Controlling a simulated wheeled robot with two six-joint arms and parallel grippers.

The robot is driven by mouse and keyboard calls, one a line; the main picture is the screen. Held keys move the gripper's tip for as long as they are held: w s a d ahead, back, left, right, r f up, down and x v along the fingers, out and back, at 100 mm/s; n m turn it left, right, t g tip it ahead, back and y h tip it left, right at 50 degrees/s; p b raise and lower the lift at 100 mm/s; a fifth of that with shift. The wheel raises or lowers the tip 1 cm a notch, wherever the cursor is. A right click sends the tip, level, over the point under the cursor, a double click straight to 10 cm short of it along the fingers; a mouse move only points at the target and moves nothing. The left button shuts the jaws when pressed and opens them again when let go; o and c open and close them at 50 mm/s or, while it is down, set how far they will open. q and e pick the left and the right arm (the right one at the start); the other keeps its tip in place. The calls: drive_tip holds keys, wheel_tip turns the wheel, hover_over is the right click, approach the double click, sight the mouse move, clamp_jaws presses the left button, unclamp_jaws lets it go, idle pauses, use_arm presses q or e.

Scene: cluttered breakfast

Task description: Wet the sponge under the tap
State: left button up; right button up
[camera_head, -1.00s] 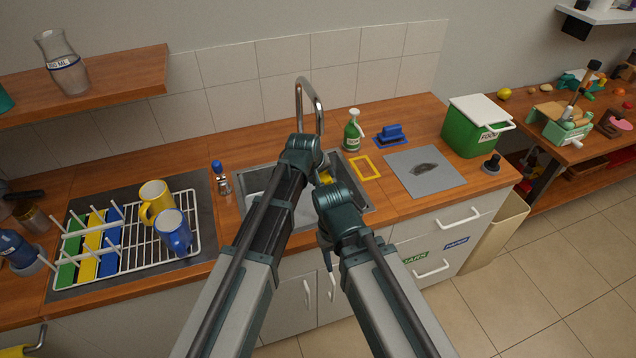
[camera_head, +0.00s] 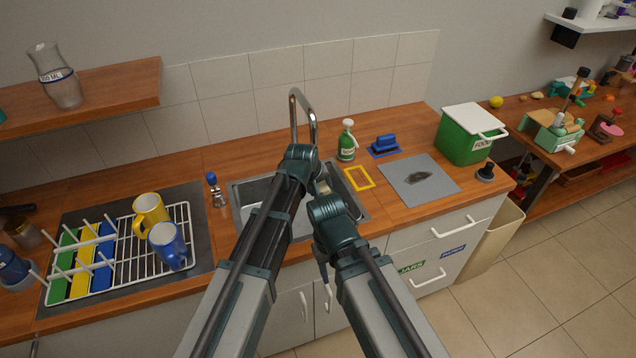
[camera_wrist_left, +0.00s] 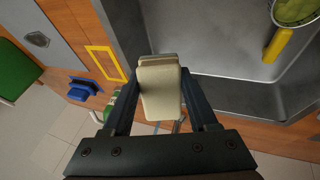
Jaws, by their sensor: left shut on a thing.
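A pale beige sponge (camera_wrist_left: 160,98) is held upright between the two fingers of my left gripper (camera_wrist_left: 160,74), which is shut on it. In the head view the sponge (camera_head: 323,187) shows as a small pale patch beside my left wrist, over the sink (camera_head: 248,195). The curved metal tap (camera_head: 312,125) rises behind the sink, just behind my left wrist. The tap's outlet is hidden behind the wrist, and no water is visible. My right gripper (camera_head: 323,270) hangs low in front of the cabinet; its fingers are mostly hidden.
A soap dispenser (camera_head: 215,190) and rack with mugs (camera_head: 185,262) are left. A yellow-handled thing (camera_wrist_left: 278,45) lies in the basin.

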use_arm(q)
drive_tip(key=s+d, duration=0.2)
drive_tip(key=s, duration=0.5)
use_arm(e)
drive_tip(key=shift+w, duration=0.15)
